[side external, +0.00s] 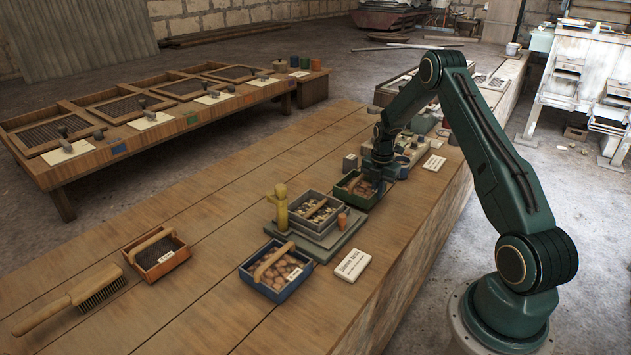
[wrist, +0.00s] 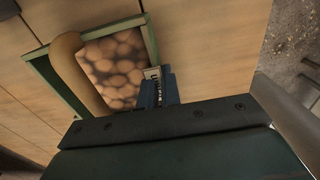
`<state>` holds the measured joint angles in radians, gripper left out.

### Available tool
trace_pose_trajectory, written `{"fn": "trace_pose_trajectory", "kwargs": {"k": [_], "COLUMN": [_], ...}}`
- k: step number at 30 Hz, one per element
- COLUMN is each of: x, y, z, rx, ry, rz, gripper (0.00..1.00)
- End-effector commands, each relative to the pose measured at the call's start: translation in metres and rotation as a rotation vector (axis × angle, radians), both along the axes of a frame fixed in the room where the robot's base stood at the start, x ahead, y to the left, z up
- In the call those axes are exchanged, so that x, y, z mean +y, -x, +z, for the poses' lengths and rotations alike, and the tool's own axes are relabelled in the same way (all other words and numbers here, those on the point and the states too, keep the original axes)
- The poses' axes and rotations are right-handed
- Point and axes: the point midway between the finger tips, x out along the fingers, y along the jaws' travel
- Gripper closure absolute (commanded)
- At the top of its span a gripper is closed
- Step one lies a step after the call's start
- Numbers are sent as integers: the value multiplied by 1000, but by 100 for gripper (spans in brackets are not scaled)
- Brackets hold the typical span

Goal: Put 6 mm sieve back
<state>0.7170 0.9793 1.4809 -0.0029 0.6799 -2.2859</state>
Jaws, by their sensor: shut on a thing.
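A green-rimmed sieve (side external: 352,203) with a wooden handle holds brown, rounded stones. It also shows in the wrist view (wrist: 56,82), with its handle (wrist: 75,70) at the left and a small pale label at the right. My gripper (side external: 378,178) is shut on the sieve's edge by the label; the wrist view shows a blue finger (wrist: 160,86) there. I cannot tell whether the sieve is lifted clear of the bench. A red-rimmed sieve (side external: 170,264) and a blue-rimmed sieve (side external: 281,292) stand on the bench. Their size labels are too small to read.
A grey stand (side external: 333,247) bears stacked grey trays and a yellow figure (side external: 281,208), close left of the green sieve. A white sign (side external: 353,264) and a brush (side external: 70,299) lie on the bench. Behind my gripper are several small containers.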

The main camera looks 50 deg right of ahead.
Motion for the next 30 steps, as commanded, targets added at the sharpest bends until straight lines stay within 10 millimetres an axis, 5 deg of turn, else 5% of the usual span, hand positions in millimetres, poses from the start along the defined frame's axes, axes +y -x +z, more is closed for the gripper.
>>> {"fn": "trace_pose_trajectory", "kwargs": {"k": [18, 21, 30], "x": [0, 0, 0], "y": [0, 0, 0], "z": [-17, -17, -16], "rx": [-1, 0, 0], "ry": [1, 0, 0], "rz": [0, 0, 0], "gripper": [100, 75, 73]}}
